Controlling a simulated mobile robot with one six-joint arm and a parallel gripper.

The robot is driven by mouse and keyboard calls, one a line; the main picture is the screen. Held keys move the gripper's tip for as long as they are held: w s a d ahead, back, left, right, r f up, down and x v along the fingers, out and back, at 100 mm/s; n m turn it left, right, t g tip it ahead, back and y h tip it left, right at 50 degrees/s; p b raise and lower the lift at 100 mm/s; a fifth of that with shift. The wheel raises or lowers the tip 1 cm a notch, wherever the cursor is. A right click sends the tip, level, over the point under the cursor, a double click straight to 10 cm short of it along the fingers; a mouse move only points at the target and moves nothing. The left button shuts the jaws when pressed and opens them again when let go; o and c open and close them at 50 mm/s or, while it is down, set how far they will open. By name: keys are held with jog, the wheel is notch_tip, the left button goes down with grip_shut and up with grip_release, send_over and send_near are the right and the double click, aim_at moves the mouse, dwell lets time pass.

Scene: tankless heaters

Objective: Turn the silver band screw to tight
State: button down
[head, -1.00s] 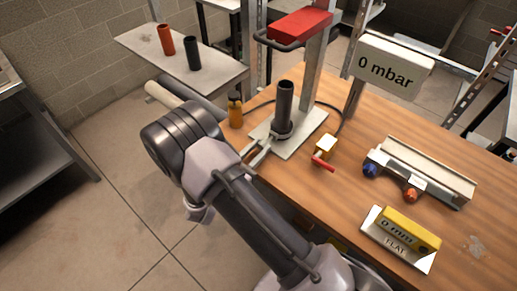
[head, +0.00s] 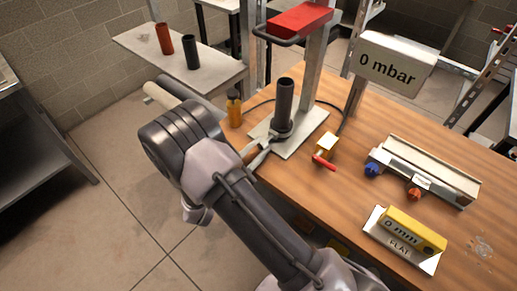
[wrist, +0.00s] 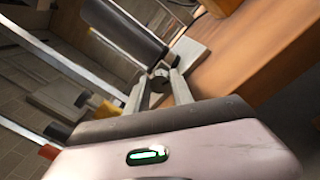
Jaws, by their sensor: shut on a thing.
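A dark upright pipe (head: 285,98) stands on a pale metal base plate (head: 312,142) on the wooden bench. A grey band (head: 282,133) circles the foot of the pipe. My gripper (head: 270,141) reaches in from the front left, at the band's near side. In the wrist view, my gripper (wrist: 161,80) is shut on a small round grey screw head (wrist: 160,74) beside the pipe (wrist: 122,30). The fingertips hide part of the screw, and its marking is too small to read.
A yellow valve with a red lever (head: 325,158) sits right of the plate. An orange-brown bottle (head: 234,108) stands to its left. A red-topped press (head: 300,20) rises behind. A sign (head: 392,65) reads "0 mbar". A yellow gauge (head: 412,230) and a metal rail unit (head: 425,172) lie to the right.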

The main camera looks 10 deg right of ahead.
dwell(0.5)
jog(key=c, duration=1.1)
grip_release()
